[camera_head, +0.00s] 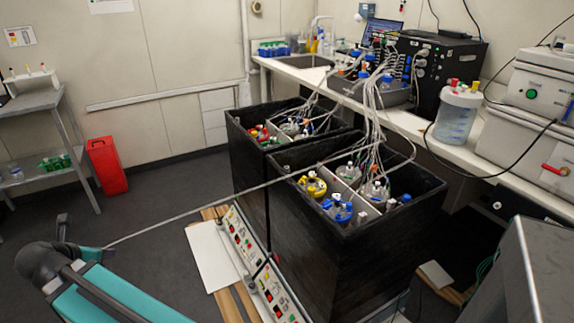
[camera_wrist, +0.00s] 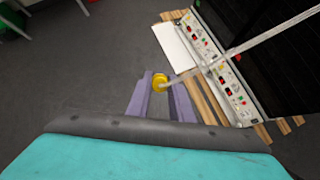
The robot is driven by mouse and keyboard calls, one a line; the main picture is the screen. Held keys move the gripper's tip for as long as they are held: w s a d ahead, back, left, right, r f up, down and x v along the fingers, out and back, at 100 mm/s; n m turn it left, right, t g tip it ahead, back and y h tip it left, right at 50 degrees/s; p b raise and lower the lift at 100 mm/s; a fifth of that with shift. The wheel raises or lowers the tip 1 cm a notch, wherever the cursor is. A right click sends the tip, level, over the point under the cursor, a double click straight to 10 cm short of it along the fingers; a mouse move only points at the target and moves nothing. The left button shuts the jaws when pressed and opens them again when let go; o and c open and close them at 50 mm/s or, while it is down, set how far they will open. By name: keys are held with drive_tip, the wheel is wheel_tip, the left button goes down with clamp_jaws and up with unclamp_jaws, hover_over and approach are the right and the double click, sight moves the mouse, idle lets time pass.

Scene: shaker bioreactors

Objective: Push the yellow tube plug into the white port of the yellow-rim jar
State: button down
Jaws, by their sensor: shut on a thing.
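The yellow tube plug (camera_wrist: 159,81) sits between the purple fingertips of my gripper (camera_wrist: 161,86) in the wrist view. My gripper is shut on it, and a pale tube (camera_wrist: 245,42) runs from it up to the right. In the head view the same tube (camera_head: 200,209) stretches from my arm at lower left to the nearer black box. The plug and fingertips cannot be made out there. The yellow-rim jar (camera_head: 312,185) stands in that box at its left side, well apart from my gripper. Its white port is too small to tell.
The nearer black box (camera_head: 335,260) has high walls and also holds blue-rim jars (camera_head: 337,208) and many tubes. A second black box (camera_head: 250,165) stands behind it. Control panels (camera_head: 257,262) line their left side. Open floor (camera_head: 150,215) lies left of them; a red bin (camera_head: 107,165) stands beyond.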

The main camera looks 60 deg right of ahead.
drive_tip(key=s+d+r+m+g+y+p, duration=0.1)
drive_tip(key=s+d+r+m+g+p, duration=0.2)
drive_tip(key=d, duration=1.1)
drive_tip(key=s+d+r+m+g+p, duration=0.1)
drive_tip(key=s+d+m+p, duration=0.3)
drive_tip(key=d, duration=1)
drive_tip(key=s+d+r+g+y+p, duration=0.15)
drive_tip(key=d+p, duration=0.35)
drive_tip(key=d, duration=1)
drive_tip(key=s+d+r+m+p, duration=0.25)
drive_tip(key=s+d+p, duration=0.25)
drive_tip(key=s+d, duration=1)
drive_tip(key=s+d+f+m+y+p, duration=0.1)
drive_tip(key=s+d+f+m+p, duration=0.1)
drive_tip(key=s+d+f, duration=0.2)
drive_tip(key=s+d+f+m+g+y+p, duration=0.1)
drive_tip(key=s+d+f+p, duration=0.2)
drive_tip(key=s+d, duration=0.4)
drive_tip(key=s+f, duration=0.1)
drive_tip(key=s, duration=0.2)
drive_tip(key=shift+d+m, duration=0.25)
drive_tip(key=shift+m, duration=0.1)
drive_tip(key=shift+f+y, duration=0.15)
drive_tip(key=shift+y, duration=0.1)
drive_tip(key=shift+f, duration=0.1)
